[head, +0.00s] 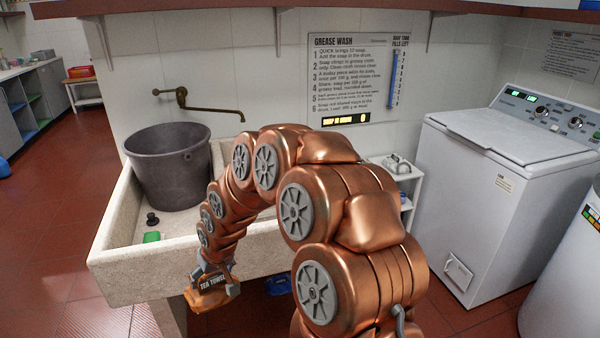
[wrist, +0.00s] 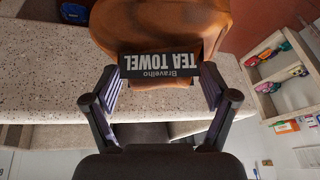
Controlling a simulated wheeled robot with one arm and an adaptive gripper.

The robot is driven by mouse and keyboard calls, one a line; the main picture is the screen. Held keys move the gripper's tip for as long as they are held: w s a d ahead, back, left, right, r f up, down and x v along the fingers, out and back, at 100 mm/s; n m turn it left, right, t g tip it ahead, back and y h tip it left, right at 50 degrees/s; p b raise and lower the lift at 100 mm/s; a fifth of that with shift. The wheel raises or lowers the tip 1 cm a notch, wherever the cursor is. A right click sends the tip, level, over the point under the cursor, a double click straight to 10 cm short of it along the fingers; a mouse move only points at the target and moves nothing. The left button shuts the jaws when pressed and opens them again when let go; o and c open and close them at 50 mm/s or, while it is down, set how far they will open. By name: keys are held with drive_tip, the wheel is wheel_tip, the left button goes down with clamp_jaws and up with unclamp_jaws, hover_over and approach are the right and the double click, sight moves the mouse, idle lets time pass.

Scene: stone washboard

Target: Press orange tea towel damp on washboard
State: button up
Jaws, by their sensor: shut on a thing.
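An orange tea towel (head: 213,295) with a dark "TEA TOWEL" label hangs in front of the stone basin's near wall, below its rim. In the wrist view the towel (wrist: 165,32) is bunched between the two fingers. My gripper (head: 214,272) is shut on it; the fingers also show in the wrist view (wrist: 160,88) on both sides of the label. The speckled stone basin (head: 150,272) is behind the towel. I cannot make out the washboard's ribbed face; my arm covers part of the basin. Whether the towel is wet cannot be told.
A dark grey bucket (head: 168,165) stands in the basin under a brass tap (head: 208,106). A green block (head: 151,237) and a black plug (head: 152,219) lie in the basin. A white washing machine (head: 490,200) stands at right. A blue object (head: 278,285) is on the floor.

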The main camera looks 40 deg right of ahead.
wheel_tip(320, 180, up, 3)
drive_tip(key=shift+f+p, duration=0.2)
drive_tip(key=shift+p, duration=0.7)
drive_tip(key=shift+f, duration=0.25)
drive_tip(key=shift+d, duration=0.2)
